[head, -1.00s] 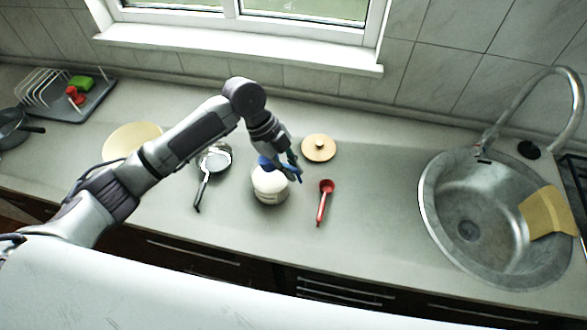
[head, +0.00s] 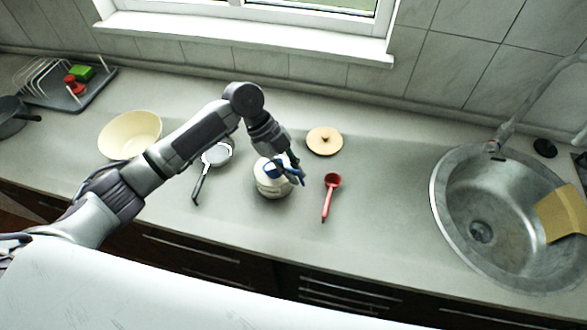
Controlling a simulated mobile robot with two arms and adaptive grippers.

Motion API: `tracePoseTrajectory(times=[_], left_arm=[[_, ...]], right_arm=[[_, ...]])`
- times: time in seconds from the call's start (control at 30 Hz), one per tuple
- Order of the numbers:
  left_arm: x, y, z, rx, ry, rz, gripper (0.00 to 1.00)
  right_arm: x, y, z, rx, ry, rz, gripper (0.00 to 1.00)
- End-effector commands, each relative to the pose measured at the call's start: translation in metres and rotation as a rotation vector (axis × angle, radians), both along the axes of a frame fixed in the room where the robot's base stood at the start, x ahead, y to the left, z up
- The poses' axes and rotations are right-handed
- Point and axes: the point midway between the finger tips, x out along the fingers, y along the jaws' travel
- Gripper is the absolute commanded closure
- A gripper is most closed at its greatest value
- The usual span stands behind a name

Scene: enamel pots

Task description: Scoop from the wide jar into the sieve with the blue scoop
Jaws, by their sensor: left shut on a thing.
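The wide jar (head: 274,188) is pale and stands upright on the counter, its top partly hidden by my gripper. My left gripper (head: 294,171) is over the jar and shut on the blue scoop (head: 272,169), which is at the jar's mouth. I cannot tell how deep the scoop sits or whether it holds anything. The sieve (head: 217,155) has a dark handle and lies left of the jar, partly behind my left arm. My right gripper is not in view.
A red scoop (head: 329,197) and a round wooden lid (head: 324,141) lie right of the jar. A cream bowl (head: 131,133) stands behind my left arm. A dish rack (head: 66,84) is far left. The sink (head: 482,230) with a yellow cloth (head: 560,213) is at right.

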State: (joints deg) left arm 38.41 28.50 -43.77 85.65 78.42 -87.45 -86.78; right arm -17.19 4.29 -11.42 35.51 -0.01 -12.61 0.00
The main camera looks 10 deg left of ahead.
Motion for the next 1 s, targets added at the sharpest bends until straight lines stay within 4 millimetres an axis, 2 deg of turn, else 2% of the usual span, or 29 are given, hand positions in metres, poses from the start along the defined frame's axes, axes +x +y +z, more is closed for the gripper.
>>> tracePoseTrajectory(times=[0.23, 0.5, 1.0], left_arm=[[0.0, 0.0, -0.02, 0.001, 0.001, 0.0, 1.0], [0.004, 0.006, -0.025, 0.093, -0.071, 0.0, 1.0], [0.005, 0.007, -0.027, 0.109, -0.084, 0.0, 1.0]], right_arm=[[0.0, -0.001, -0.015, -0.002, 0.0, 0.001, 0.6], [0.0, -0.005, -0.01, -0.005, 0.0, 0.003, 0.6], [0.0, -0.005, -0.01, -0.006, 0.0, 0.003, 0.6]])
